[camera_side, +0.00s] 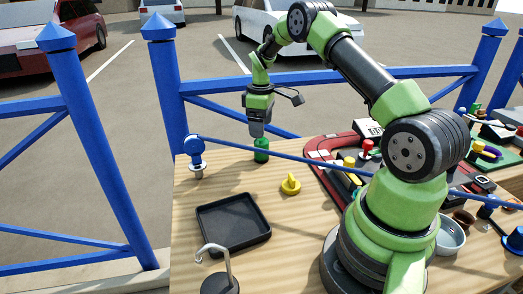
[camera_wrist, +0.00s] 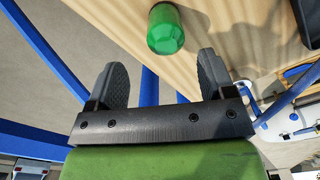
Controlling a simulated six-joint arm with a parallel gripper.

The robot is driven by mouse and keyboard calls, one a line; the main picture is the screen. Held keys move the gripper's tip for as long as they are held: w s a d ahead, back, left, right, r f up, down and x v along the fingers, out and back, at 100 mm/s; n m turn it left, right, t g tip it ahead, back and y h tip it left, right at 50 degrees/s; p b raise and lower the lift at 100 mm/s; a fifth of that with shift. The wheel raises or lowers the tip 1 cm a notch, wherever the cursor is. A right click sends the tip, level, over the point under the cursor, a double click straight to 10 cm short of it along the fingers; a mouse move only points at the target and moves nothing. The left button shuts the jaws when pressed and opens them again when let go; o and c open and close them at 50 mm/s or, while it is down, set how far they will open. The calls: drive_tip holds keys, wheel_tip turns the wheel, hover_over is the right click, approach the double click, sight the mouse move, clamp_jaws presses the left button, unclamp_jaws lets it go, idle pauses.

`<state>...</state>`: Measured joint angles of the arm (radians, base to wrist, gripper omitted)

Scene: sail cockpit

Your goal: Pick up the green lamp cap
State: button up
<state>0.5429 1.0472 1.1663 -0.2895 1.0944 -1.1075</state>
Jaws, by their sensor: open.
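The green lamp cap (camera_side: 261,150) stands upright on the wooden table near its far edge. In the wrist view the green lamp cap (camera_wrist: 165,30) shows as a green cylinder just beyond my fingertips, roughly between their lines and nearer the right finger. My gripper (camera_side: 258,130) points down just above the cap in the side view, with little visible gap. In the wrist view my gripper (camera_wrist: 162,72) has its two dark fingers apart, with nothing between them.
A black tray (camera_side: 234,222) lies at the front left of the table. A yellow knob-like piece (camera_side: 291,185) sits right of the cap. A blue-topped piece (camera_side: 195,152) stands to the left. A blue bar (camera_side: 300,158) crosses the picture. Red track (camera_side: 325,150) lies to the right.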

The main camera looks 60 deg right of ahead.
sight(262, 148)
drive_tip(key=f, duration=0.7)
drive_tip(key=shift+s+a+f, duration=0.3)
drive_tip(key=c, duration=1)
